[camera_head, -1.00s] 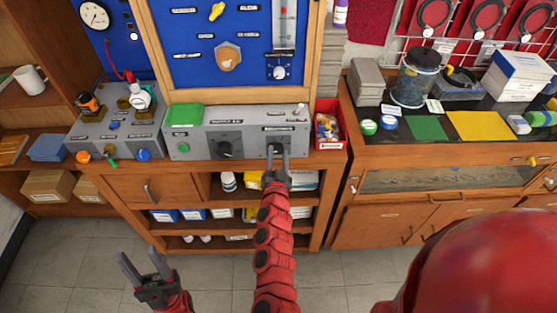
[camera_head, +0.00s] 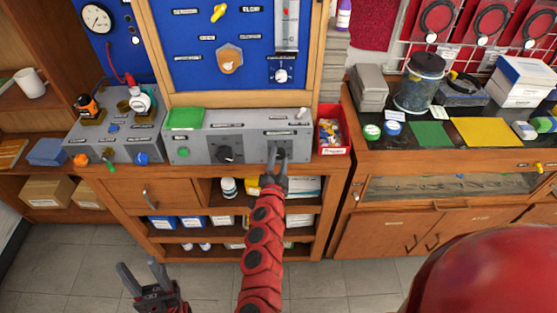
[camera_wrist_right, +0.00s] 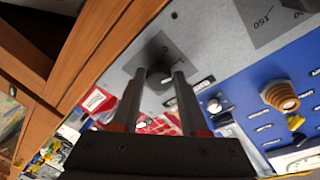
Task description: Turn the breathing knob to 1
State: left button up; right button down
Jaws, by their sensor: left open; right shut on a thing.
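The grey control box (camera_head: 245,141) stands on the bench with two black knobs on its front. My right gripper (camera_head: 277,158) is at the right-hand knob and shut on it, hiding most of it. In the right wrist view this black knob (camera_wrist_right: 158,55) sits on a darker square plate, with the right gripper's fingertips (camera_wrist_right: 162,78) at its sides. The knob's label and pointer setting are too small to read. The left black knob (camera_head: 226,154) is free. My left gripper (camera_head: 144,281) is open and empty, low in front of the cabinet.
A green button (camera_head: 183,152) and green block (camera_head: 185,117) are at the box's left end. A small toggle (camera_head: 301,114) is on its top right. A red bin (camera_head: 333,130) stands close on the right. The blue board (camera_head: 228,45) rises behind.

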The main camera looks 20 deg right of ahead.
jog(key=shift+c, duration=2.1)
grip_release()
jog(key=p+v, duration=0.2)
jog(key=v, duration=1.5)
jog(key=shift+s+p, duration=0.2)
jog(key=shift+p, duration=0.15)
